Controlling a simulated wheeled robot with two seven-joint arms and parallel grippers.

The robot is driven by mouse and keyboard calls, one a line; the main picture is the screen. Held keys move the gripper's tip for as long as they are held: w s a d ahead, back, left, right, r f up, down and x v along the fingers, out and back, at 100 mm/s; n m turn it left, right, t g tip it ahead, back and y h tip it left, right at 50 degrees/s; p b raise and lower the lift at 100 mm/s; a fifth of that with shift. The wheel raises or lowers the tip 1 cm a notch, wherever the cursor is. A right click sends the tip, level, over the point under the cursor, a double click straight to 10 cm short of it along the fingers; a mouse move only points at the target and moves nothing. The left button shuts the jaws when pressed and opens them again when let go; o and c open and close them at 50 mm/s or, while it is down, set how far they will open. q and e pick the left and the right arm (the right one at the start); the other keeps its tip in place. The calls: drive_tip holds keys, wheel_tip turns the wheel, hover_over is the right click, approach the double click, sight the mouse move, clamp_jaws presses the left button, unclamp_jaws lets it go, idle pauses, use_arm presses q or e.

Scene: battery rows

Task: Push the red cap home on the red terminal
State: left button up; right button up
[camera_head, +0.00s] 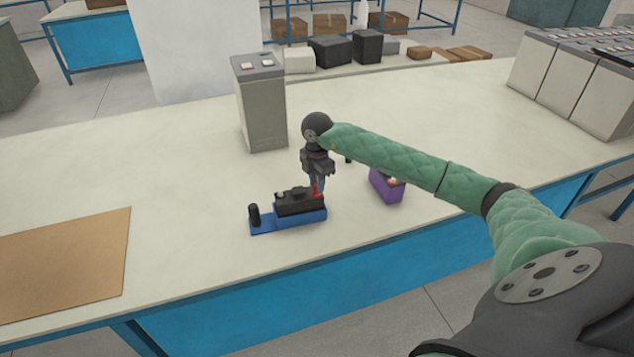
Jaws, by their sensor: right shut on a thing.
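A small black battery (296,204) sits in a blue holder (264,227) near the table's front edge. My right gripper (317,186) points down over the battery's right end. It is shut on a small red piece (317,193), which looks like the red cap, at the battery's top. The fingers and the cap hide the red terminal, and I cannot tell whether the cap is seated. A grey knob-like post (280,195) shows on the battery's left end. My left gripper is not in view.
A black cylinder (254,214) stands on the holder's left end. A purple bin (386,190) with small items is to the right. A tall grey battery (261,105) stands behind. A brown mat (65,262) lies at left. The table between mat and holder is clear.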

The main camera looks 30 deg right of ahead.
drive_tip(key=shift+f+b, duration=0.3)
drive_tip(key=shift+f, duration=0.2)
idle(0.8)
drive_tip(key=o, duration=1.5)
drive_tip(key=shift+r, duration=0.15)
drive_tip(key=shift+r+p, duration=1.35)
drive_tip(key=shift+r, duration=2.05)
